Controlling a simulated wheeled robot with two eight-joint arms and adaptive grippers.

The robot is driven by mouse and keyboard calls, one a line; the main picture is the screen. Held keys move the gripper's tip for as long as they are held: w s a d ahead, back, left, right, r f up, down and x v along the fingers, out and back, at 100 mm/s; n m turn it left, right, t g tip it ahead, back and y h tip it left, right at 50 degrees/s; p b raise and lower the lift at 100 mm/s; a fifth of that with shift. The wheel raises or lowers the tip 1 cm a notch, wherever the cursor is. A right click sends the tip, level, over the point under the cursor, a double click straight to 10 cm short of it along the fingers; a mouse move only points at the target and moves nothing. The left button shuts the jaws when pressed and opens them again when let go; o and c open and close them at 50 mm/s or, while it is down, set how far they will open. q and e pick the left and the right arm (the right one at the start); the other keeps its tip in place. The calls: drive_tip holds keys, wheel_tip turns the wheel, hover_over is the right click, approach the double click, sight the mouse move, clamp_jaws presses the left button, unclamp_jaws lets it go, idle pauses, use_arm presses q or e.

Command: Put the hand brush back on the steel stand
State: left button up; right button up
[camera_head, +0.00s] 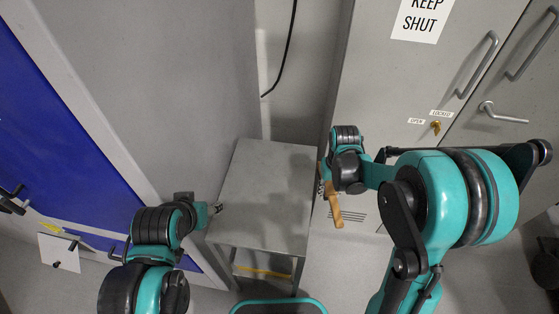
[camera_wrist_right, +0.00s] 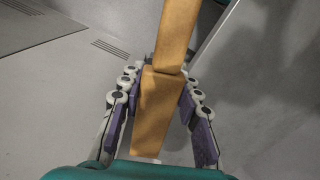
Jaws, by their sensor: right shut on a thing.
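The steel stand (camera_head: 262,200) is a grey metal table with a bare flat top, in the middle of the head view. The hand brush (camera_head: 335,207) is tan wood and hangs tilted just right of the stand's right edge. My right gripper (camera_head: 323,183) is shut on it; in the right wrist view the brush (camera_wrist_right: 156,108) runs between the two fingers of this gripper (camera_wrist_right: 160,78). The bristles cannot be made out. My left gripper (camera_head: 217,208) is at the stand's left edge, small and partly hidden by its wrist, with nothing visible in it.
A grey cabinet (camera_head: 385,85) with handles and a key stands behind and right of the stand. A grey and blue panel (camera_head: 70,115) rises on the left. A black cable (camera_head: 288,50) hangs on the back wall. The stand's top is clear.

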drive_tip(key=shift+w+a+r+n, duration=0.35)
drive_tip(key=shift+r+n, duration=0.2)
drive_tip(key=shift+n, duration=0.25)
drive_tip(key=w+a+r+n+p, duration=0.25)
drive_tip(key=w+r+n, duration=0.35)
drive_tip(key=n, duration=0.5)
drive_tip(key=n+b, duration=0.2)
drive_tip(key=b, duration=0.2)
hover_over(285, 165)
wheel_tip(285, 165, down, 7)
wheel_tip(285, 165, down, 4)
drive_tip(key=shift+f+b, duration=0.1)
drive_tip(key=shift+b, duration=0.55)
